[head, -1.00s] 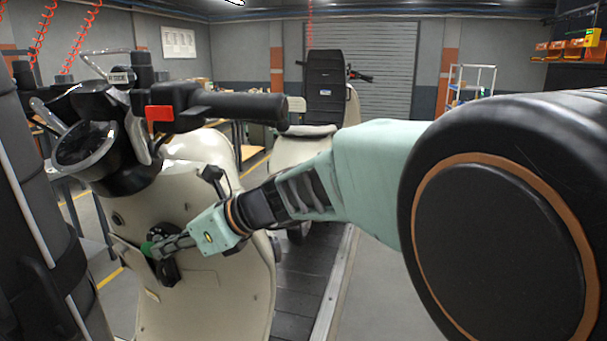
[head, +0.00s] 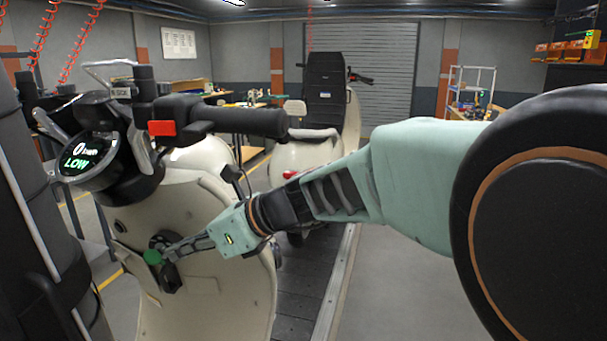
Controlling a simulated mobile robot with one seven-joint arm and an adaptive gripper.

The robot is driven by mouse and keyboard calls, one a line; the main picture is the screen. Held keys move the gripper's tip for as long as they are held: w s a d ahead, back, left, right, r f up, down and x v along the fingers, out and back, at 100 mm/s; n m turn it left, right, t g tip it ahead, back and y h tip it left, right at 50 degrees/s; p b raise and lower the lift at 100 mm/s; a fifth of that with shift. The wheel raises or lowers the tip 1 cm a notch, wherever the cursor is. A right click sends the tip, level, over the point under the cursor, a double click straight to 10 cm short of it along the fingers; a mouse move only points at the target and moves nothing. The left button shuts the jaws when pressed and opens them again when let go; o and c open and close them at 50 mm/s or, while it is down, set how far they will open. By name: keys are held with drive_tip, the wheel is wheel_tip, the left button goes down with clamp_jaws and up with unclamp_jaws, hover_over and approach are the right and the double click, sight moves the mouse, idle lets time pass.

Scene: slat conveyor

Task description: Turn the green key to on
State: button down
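The green key (head: 152,257) sits in a black ignition switch (head: 168,275) on the cream front panel of the near scooter (head: 205,290). The scooter's round display (head: 82,155) is lit and reads 0 and LOW. My gripper (head: 168,252) reaches in from the right, with its fingertips right at the key. The key's green head shows to the left of the fingertips. The fingers overlap in this view, so I cannot tell whether they are open or shut, or whether they touch the key.
The handlebar (head: 235,120) with a red switch (head: 162,128) stands above my gripper. A black lever or hook (head: 232,174) sticks out near my wrist. A second scooter (head: 300,160) stands behind on the dark slat conveyor (head: 305,285). The floor to the right is clear.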

drive_tip(key=p+v, duration=0.2)
drive_tip(key=v, duration=0.3)
drive_tip(key=shift+r, duration=0.1)
idle(0.4)
